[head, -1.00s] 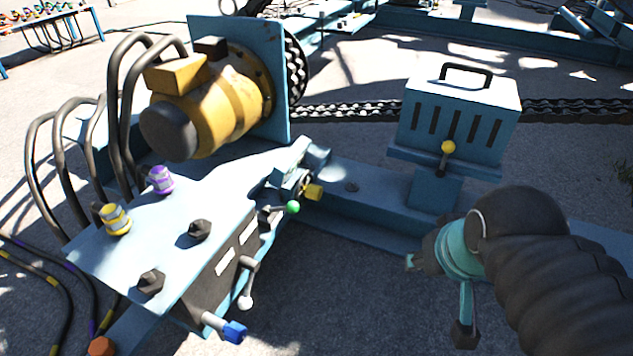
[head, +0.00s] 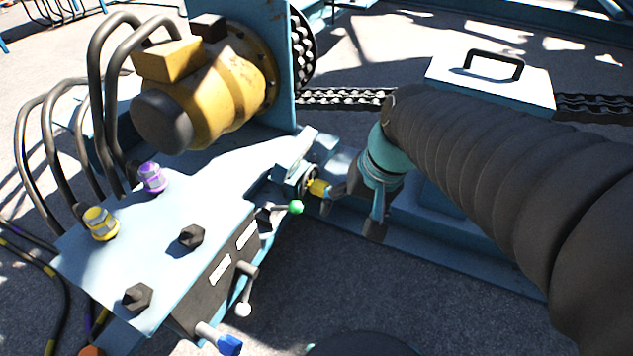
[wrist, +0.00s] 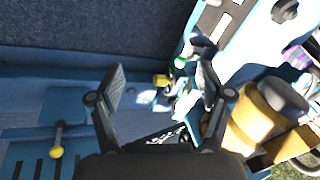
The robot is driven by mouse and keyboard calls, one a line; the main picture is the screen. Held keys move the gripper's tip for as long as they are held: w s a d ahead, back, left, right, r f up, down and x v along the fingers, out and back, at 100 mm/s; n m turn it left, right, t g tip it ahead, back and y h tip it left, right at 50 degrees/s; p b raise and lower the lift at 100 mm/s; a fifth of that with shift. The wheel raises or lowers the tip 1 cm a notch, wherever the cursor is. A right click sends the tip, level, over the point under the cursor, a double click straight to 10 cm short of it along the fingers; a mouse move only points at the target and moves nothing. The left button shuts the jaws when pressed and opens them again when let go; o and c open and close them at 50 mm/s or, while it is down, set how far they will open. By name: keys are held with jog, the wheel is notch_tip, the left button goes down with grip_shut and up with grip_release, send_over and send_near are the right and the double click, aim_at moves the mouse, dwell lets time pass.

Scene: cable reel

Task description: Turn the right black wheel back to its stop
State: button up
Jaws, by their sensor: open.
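A small black wheel (head: 308,180) is on the blue valve block beside the control box, with a yellow knob (head: 318,187) at its right side. The wheel is partly hidden and its turn angle is unclear. In the wrist view the yellow knob (wrist: 160,80) appears between my fingertips, with the dark wheel parts beside it. My gripper (head: 352,212) is open and empty, just right of the yellow knob in the head view. In the wrist view my gripper (wrist: 163,74) has its fingers spread wide. I cannot tell whether a finger touches the knob.
The control box (head: 215,215) has black hexagonal knobs and levers; its green-tipped lever (head: 295,207) is close to my gripper. A yellow motor (head: 205,95) stands behind. Open ground lies in front.

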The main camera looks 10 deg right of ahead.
jog(key=w+a+f+m+g+y, duration=0.2)
jog(key=w+f+m+y, duration=0.3)
jog(key=w, duration=0.4)
jog(key=m+t+y, duration=0.4)
jog(key=m+y, duration=0.3)
jog(key=m, duration=0.4)
send_near(321, 188)
jog(key=s+a+r, duration=0.5)
jog(key=s+r, duration=0.2)
jog(key=w+d+f+m+t, duration=0.4)
jog(key=d+f+m+t, duration=0.25)
jog(key=f, duration=0.45)
jog(key=shift+n, duration=0.25)
jog(key=x, duration=1.3)
jog(key=shift+s+f, duration=0.1)
jog(key=shift+f, duration=0.05)
grip_shut()
